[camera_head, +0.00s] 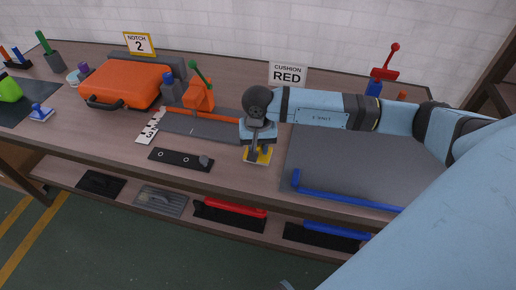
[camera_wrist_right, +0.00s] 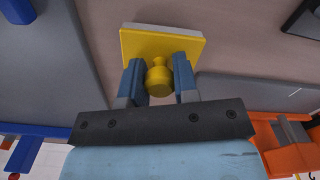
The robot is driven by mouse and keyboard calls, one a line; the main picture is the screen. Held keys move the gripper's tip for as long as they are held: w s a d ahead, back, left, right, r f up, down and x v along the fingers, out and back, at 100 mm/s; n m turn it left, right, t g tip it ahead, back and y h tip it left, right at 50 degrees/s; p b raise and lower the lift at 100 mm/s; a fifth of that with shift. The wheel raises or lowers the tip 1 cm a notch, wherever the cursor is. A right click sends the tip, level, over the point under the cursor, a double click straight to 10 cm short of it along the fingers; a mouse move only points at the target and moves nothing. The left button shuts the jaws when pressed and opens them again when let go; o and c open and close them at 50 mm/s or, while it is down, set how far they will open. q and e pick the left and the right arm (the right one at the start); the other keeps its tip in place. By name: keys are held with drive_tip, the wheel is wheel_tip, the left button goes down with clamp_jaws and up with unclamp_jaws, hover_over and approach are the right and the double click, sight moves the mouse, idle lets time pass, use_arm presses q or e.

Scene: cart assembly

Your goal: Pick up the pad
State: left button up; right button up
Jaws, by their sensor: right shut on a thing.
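The pad is a square yellow block (camera_head: 264,157) with a pale layer along one edge and a round yellow knob (camera_wrist_right: 158,82). In the head view it is at the front middle of the workbench, under my right gripper (camera_head: 256,147). In the right wrist view the yellow pad (camera_wrist_right: 150,43) lies just beyond the fingertips. My right gripper (camera_wrist_right: 159,75) is shut on the pad's knob, one finger on each side. I cannot tell whether the pad touches the bench or is slightly above it. My left gripper is not in view.
A grey mat (camera_head: 310,160) with a blue bar (camera_head: 345,195) lies to the right. A black plate (camera_head: 180,159) lies to the left. An orange case (camera_head: 125,82), an orange tool holder (camera_head: 198,95) and signs (camera_head: 288,75) stand further back. A lower shelf (camera_head: 270,228) holds several tools.

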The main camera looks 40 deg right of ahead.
wheel_tip(320, 180, up, 19)
drive_tip(key=shift+r, duration=0.15)
